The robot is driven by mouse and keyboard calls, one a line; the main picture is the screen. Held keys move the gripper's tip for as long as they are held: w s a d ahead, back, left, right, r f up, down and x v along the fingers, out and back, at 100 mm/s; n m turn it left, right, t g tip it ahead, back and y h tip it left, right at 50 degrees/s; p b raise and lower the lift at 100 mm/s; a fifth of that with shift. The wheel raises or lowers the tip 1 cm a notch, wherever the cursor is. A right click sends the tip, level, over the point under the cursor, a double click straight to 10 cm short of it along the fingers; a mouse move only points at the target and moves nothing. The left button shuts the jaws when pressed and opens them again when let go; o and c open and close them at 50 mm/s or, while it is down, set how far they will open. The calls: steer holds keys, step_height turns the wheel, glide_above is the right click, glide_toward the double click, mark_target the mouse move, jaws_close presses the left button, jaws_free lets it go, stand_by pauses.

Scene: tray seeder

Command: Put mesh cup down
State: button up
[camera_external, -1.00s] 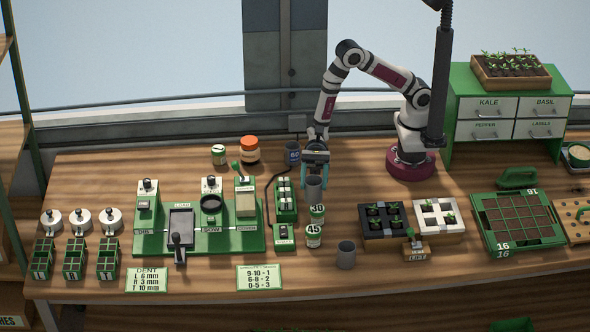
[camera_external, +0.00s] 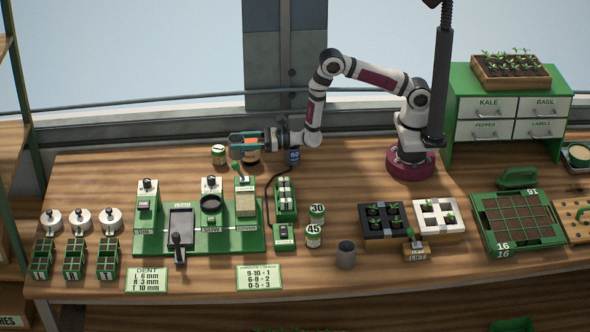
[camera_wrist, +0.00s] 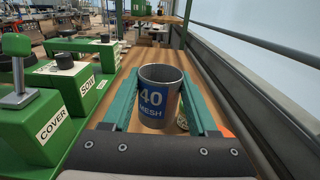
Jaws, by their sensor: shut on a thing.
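My gripper (camera_external: 238,142) is at the back left of the bench, lying level and pointing left. In the wrist view its two teal fingers close on the sides of the mesh cup (camera_wrist: 154,97). The cup is grey and open at the top, with a blue label reading 40 MESH. It looks upright, and its inside looks empty. I cannot tell whether its bottom touches the bench. In the outside view the cup is mostly hidden by the gripper.
A blue 60 cup (camera_external: 294,157) stands to the right. The green seeding station (camera_external: 155,243) is in front. Another grey cup (camera_external: 346,255) stands near the front.

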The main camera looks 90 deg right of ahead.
steer(key=a+f, duration=0.1)
steer(key=f, duration=0.1)
steer(key=w+a+f, duration=0.1)
steer(key=a+f, duration=0.1)
steer(key=w+a+f, duration=0.1)
steer(key=a+f, duration=0.1)
steer(key=shift+w+f, duration=0.15)
steer(key=shift+f, duration=0.5)
steer(key=shift+f, duration=0.15)
steer(key=o, duration=1.3)
steer(key=shift+o, duration=0.2)
